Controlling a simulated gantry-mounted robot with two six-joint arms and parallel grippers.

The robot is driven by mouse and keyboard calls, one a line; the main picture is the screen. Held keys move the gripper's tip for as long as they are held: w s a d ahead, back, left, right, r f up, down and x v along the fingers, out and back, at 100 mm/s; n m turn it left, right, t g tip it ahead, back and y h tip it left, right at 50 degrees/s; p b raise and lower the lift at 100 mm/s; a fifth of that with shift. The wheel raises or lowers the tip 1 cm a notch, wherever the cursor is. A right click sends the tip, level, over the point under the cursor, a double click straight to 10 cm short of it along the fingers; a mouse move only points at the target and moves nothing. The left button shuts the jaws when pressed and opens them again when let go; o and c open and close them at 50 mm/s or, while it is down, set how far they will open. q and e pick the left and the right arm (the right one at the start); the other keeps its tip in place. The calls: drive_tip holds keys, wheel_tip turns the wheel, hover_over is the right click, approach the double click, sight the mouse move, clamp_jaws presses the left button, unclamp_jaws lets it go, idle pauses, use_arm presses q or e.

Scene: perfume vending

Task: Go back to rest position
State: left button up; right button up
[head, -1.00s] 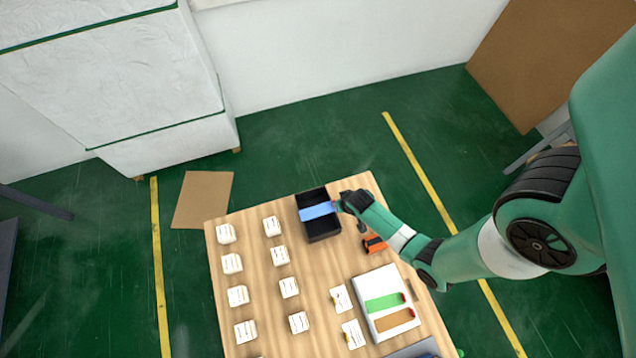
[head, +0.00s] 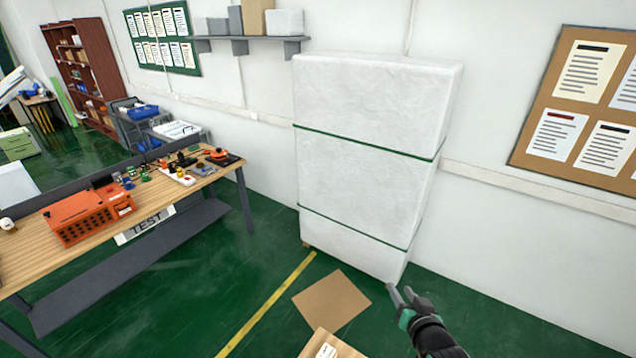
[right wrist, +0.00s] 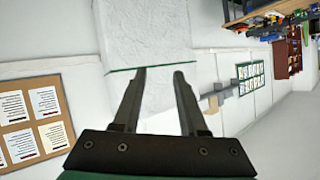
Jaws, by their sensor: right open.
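My right gripper (head: 402,297) is at the lower right of the head view, raised, with its fingers pointing up and left. In the right wrist view its two fingers (right wrist: 160,75) stand apart with nothing between them, so it is open and empty. Only a corner of the wooden table (head: 330,343) shows at the bottom edge of the head view, with one white card (head: 326,351) on it. The rest of that table is out of view. My left gripper is not in view.
A tall white wrapped stack (head: 365,165) stands against the wall behind the right gripper. A brown sheet (head: 332,300) lies on the green floor. At left is a TEST workbench (head: 150,215) with an orange box (head: 85,215). A pinboard (head: 585,110) hangs at right.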

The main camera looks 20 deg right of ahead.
drive_tip(key=w+a+r+n+t+y, duration=0.15)
drive_tip(key=a+r+t, duration=0.35)
drive_tip(key=r, duration=1)
drive_tip(key=w+a+r+n+t+y, duration=0.1)
drive_tip(key=w+a+r+t, duration=0.15)
drive_tip(key=a+r, duration=0.75)
drive_tip(key=s+r+n+t+y, duration=0.1)
drive_tip(key=s+r+t, duration=0.1)
drive_tip(key=s+r, duration=0.3)
drive_tip(key=s+a+r+n+t+y, duration=0.1)
drive_tip(key=s+r, duration=0.5)
drive_tip(key=r, duration=0.6)
drive_tip(key=s+a+r+n+t+y, duration=0.1)
drive_tip(key=s+r+n+t+y, duration=0.1)
drive_tip(key=s+r+t, duration=0.3)
wheel_tip(320, 180, up, 5)
drive_tip(key=shift+s+a+f+n, duration=0.15)
drive_tip(key=shift+s+a+n, duration=0.1)
drive_tip(key=shift+s+n, duration=0.45)
